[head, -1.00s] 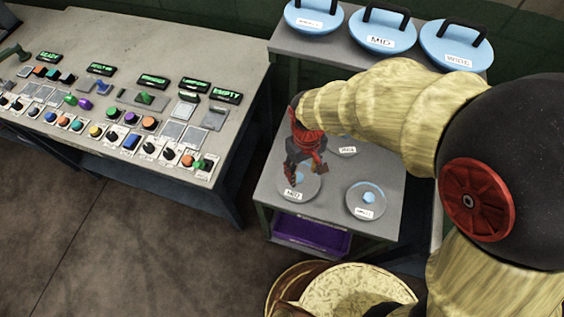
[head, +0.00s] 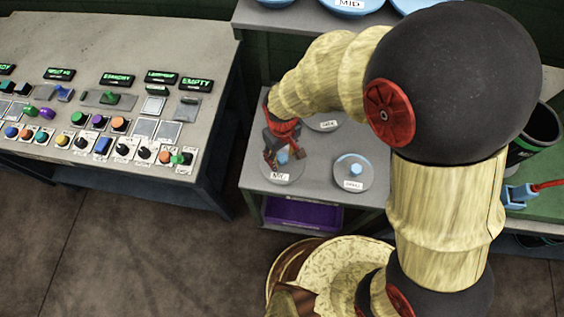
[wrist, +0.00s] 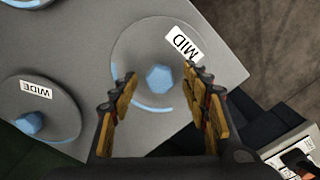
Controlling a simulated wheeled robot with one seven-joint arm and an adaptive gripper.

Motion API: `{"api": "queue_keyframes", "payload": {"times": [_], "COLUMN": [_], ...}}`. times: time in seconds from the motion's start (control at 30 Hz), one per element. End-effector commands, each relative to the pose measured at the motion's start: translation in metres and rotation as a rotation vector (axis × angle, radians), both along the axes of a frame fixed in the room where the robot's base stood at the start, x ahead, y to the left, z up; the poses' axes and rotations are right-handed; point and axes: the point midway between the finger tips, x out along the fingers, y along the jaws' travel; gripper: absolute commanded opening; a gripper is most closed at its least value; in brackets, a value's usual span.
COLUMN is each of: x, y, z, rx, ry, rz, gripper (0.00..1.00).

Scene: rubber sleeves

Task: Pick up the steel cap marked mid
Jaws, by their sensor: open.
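The steel cap marked MID (head: 270,176) is a round grey disc with a blue knob and a blue arc, lying flat on the small grey table. In the wrist view the MID cap (wrist: 135,50) is near the top middle, its label to the upper right of the blue knob (wrist: 159,79). My gripper (head: 279,160) is over this cap and hides part of it in the head view. In the wrist view my gripper (wrist: 160,80) is open and empty, one finger on each side of the knob with gaps. I cannot tell its exact height.
A cap marked WIDE (wrist: 60,95) lies beside it, and another labelled cap (head: 353,165) lies to its right in the head view. Blue lids (head: 350,5) stand on the higher shelf behind. A purple bin (head: 300,215) is below. A button-covered bench (head: 205,60) stands left.

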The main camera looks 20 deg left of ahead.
Motion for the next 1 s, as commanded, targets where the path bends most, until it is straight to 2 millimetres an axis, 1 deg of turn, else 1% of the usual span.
{"api": "queue_keyframes", "payload": {"times": [0.13, 0.9, 1.0], "x": [0.0002, 0.0001, 0.0002], "y": [0.0002, 0.0002, 0.0001], "z": [0.0014, 0.0014, 0.0015], "rx": [0.001, 0.001, 0.001], "ry": [-0.001, -0.001, -0.001], "rz": [0.0, 0.0, 0.0], "gripper": [0.47, 0.03, 0.0]}}
